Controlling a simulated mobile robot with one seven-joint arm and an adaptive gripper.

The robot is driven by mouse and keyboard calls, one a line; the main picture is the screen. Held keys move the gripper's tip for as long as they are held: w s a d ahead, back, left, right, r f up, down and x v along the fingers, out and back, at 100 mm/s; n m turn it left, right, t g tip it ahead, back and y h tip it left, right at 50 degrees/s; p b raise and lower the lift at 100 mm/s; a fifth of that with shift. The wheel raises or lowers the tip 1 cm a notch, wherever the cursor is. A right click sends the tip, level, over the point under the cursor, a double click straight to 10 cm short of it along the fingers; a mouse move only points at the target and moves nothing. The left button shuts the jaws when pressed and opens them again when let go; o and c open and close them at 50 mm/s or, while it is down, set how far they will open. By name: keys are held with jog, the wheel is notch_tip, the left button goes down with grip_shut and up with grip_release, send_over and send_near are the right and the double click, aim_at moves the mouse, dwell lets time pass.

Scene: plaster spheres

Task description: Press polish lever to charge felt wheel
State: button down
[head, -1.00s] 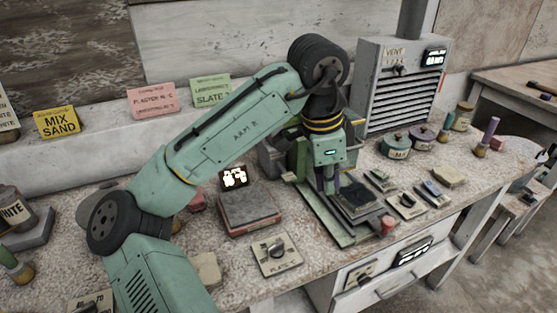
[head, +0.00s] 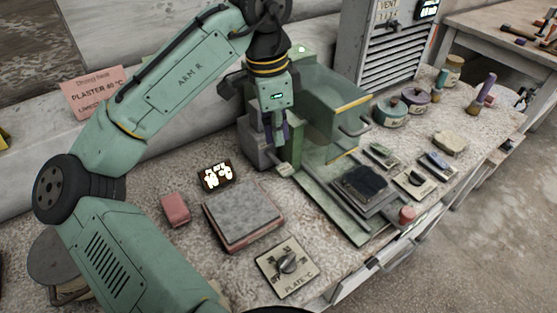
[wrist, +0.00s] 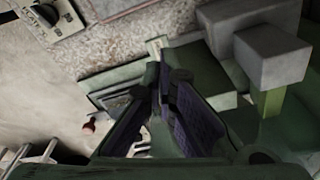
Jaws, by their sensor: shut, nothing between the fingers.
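A green machine (head: 330,200) with a long rail bed stands on the speckled bench. A grey block (head: 258,157) is at its back left. A small pale green tab (head: 286,169) juts out near that block and may be the polish lever; I cannot tell for sure. My gripper (head: 277,142) points down beside the grey block, just above and behind the tab, shut and empty. In the wrist view its dark purple-padded fingers (wrist: 168,88) are over the green bed, with grey blocks (wrist: 270,55) to the right. I cannot make out the felt wheel.
A green guard with a handle (head: 355,122) stands right of my gripper. A dark pad (head: 364,184) lies on the bed. A grey slab (head: 243,212), a lit display (head: 215,177) and a plate dial (head: 288,263) are to the left and front. Tins (head: 390,110) stand at the right.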

aim_at(283, 169)
jog(key=shift+f, duration=0.1)
jog(key=shift+d+f+b, duration=0.2)
jog(key=shift+f+b, duration=0.8)
jog(key=shift+f, duration=0.7)
jog(key=shift+d+f+b, duration=0.2)
jog(key=shift+f+b, duration=0.75)
jog(key=shift+f, duration=0.75)
